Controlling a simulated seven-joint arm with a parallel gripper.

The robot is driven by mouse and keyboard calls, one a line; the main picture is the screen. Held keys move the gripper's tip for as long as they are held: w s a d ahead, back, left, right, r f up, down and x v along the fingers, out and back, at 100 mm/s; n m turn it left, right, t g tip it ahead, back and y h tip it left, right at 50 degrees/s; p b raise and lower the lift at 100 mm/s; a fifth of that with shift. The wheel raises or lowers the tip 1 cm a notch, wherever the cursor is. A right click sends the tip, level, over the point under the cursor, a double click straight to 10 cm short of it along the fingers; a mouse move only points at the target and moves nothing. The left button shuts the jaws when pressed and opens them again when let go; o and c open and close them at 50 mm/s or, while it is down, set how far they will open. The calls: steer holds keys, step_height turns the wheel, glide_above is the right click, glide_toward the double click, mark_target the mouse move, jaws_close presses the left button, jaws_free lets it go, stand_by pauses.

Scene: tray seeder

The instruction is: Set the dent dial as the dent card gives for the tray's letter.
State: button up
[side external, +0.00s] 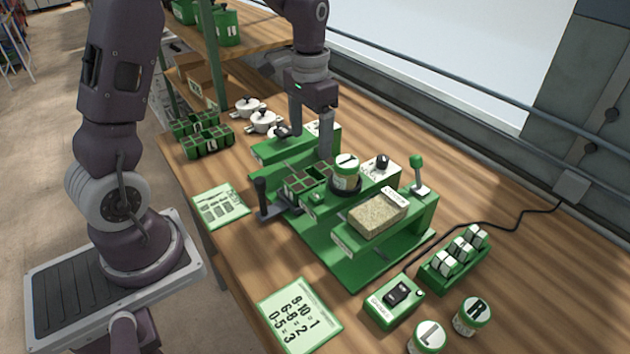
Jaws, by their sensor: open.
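My gripper (307,146) points down over the back of the green seeder (370,272), its two fingers apart. One finger is by the low green block (262,153) at the back, the other in front of a white panel (334,128) that it partly hides. Whether a dial is between the fingers, I cannot tell. A black knob (382,161) sits on another white panel further right; its setting is too small to read. A seed tray (300,186) sits in the seeder; I cannot read its letter. A green-edged card (220,204) with small print lies left of the seeder.
A number card (300,316) reads "9-10=1, 6-8=2, 0-5=3". Jars marked L (428,338) and R (474,315), a switch box (394,302) and a vial rack (455,262) stand at front right. Spare trays (206,141) and white pots (262,121) stand back left. A green-knobbed lever (418,172) rises right.

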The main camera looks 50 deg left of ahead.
step_height(320, 180, down, 11)
steer(key=shift+s+d, duration=0.15)
steer(key=shift+c, duration=0.5)
steer(key=c, duration=1.5)
step_height(320, 180, up, 10)
step_height(320, 180, up, 8)
steer(key=m, duration=0.3)
glide_above(310, 177)
steer(key=w+d, duration=0.4)
steer(key=d, duration=0.1)
steer(key=s+d+r+n+g+h, duration=0.1)
steer(key=s+d+r+n, duration=0.1)
steer(key=s+d+n, duration=0.1)
steer(key=s+d+r+n+g+h, duration=0.1)
steer(key=s+d+r+n+h, duration=0.1)
steer(key=s+d+r+n, duration=0.1)
steer(key=s+d+r+n+g+h, duration=0.2)
steer(key=s+d+r+n, duration=0.1)
steer(key=n, duration=0.4)
steer(key=shift+s+d+r, duration=0.1)
steer(key=shift+s+d, duration=0.15)
steer(key=shift+d, duration=0.25)
steer(key=shift+s+d+r, duration=0.1)
steer(key=shift+s+d, duration=0.1)
steer(key=shift+d, duration=0.25)
